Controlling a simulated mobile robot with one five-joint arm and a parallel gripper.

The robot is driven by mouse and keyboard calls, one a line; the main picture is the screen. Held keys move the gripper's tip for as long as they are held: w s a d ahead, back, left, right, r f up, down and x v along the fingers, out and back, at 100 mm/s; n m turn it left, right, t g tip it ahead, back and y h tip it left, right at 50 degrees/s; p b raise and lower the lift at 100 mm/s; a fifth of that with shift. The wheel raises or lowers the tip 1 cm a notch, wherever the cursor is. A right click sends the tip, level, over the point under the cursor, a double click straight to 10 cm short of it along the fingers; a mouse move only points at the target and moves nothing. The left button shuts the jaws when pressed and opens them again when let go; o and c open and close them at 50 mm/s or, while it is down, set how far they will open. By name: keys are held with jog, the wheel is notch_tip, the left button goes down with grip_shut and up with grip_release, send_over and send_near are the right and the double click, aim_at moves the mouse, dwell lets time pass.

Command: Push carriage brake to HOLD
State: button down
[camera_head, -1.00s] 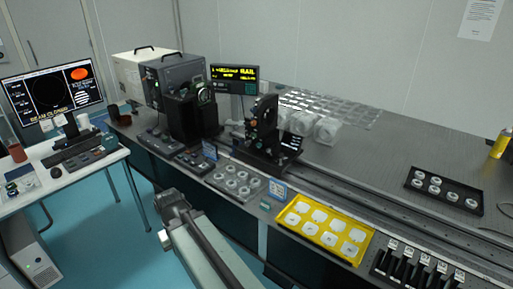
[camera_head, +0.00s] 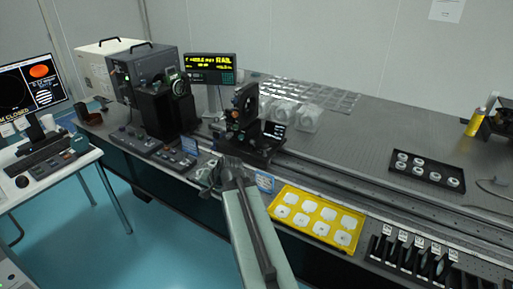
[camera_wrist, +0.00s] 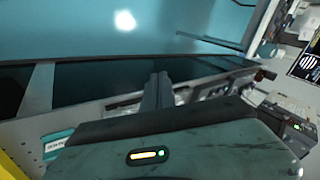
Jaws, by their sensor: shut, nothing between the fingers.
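A dark carriage (camera_head: 250,148) with an upright optical mount (camera_head: 243,108) sits on the long rail of the optical table (camera_head: 340,130). Its brake lever and HOLD mark are too small to make out in the head view. My arm reaches up from the bottom to the table's front edge, short of the carriage. In the wrist view my gripper (camera_wrist: 158,90) has its dark fingers together, with nothing held, over the table's front edge. The carriage cannot be made out in the wrist view.
A yellow tray (camera_head: 300,240) of white pieces lies right of my arm, with black holders (camera_head: 412,252) beyond. Control boxes (camera_head: 172,156) line the front edge at left. A blue sign (camera_head: 264,182) stands beside my arm. A dark tray (camera_head: 391,168) lies at the back right.

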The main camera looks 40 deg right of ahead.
jog(key=s+d+r+m+t+h, duration=0.1)
jog(key=s+d+r+m+h, duration=0.1)
jog(key=d, duration=0.7)
jog(key=s+d+r+m+t+h, duration=0.2)
jog(key=d+m, duration=0.3)
jog(key=d, duration=0.4)
jog(key=s+d+r+m+t+h, duration=0.2)
jog(key=d+r+m, duration=0.2)
jog(key=d, duration=0.5)
jog(key=shift+s+d+b, duration=0.35)
jog(key=shift+w, duration=0.1)
